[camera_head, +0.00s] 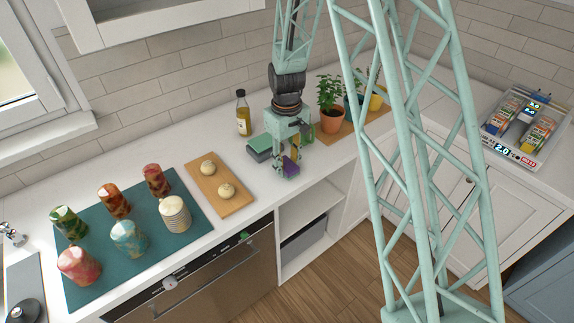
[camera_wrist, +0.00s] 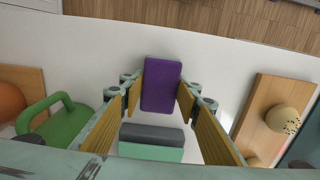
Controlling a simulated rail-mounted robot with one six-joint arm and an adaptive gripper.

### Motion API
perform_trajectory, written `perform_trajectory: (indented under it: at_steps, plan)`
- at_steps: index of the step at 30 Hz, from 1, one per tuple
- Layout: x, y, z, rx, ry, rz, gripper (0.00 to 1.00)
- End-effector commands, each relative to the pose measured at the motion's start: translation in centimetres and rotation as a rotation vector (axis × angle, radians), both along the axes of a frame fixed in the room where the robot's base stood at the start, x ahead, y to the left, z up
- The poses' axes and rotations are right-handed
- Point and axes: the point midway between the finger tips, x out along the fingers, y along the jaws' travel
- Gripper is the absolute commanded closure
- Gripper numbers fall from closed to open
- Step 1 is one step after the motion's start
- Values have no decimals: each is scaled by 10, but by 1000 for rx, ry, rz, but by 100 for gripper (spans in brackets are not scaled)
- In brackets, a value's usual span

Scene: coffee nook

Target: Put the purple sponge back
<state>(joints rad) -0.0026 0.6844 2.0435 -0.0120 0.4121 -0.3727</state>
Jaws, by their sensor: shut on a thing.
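The purple sponge (camera_wrist: 161,84) is between the fingers of my gripper (camera_wrist: 159,92) in the wrist view. It also shows in the head view (camera_head: 290,167), partly hidden by the fingers. My gripper (camera_head: 287,166) points down over the white counter near its front edge, shut on the sponge. I cannot tell whether the sponge touches the counter. A green and grey block (camera_head: 260,147) lies on the counter just left of my gripper; it shows close to the sponge in the wrist view (camera_wrist: 152,141).
A wooden board (camera_head: 230,205) with two round buns is to the left. A teal mat (camera_head: 150,257) holds several patterned cups. An oil bottle (camera_head: 243,113) stands behind. Potted plants (camera_head: 331,118) stand to the right. A green handled object (camera_wrist: 65,122) is near my gripper.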

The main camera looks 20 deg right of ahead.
Motion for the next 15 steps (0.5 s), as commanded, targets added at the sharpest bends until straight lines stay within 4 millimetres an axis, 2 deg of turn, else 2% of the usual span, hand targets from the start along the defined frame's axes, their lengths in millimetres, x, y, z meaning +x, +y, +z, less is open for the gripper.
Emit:
perform_trajectory:
  at_steps: [7,8,9,12,15]
  plan:
    - [0,0,-4,0,0,0,80]
    - [0,0,-3,0,0,0,68]
    - [0,0,-3,0,0,0,65]
    - [0,0,-3,0,0,0,56]
    - [0,0,-3,0,0,0,56]
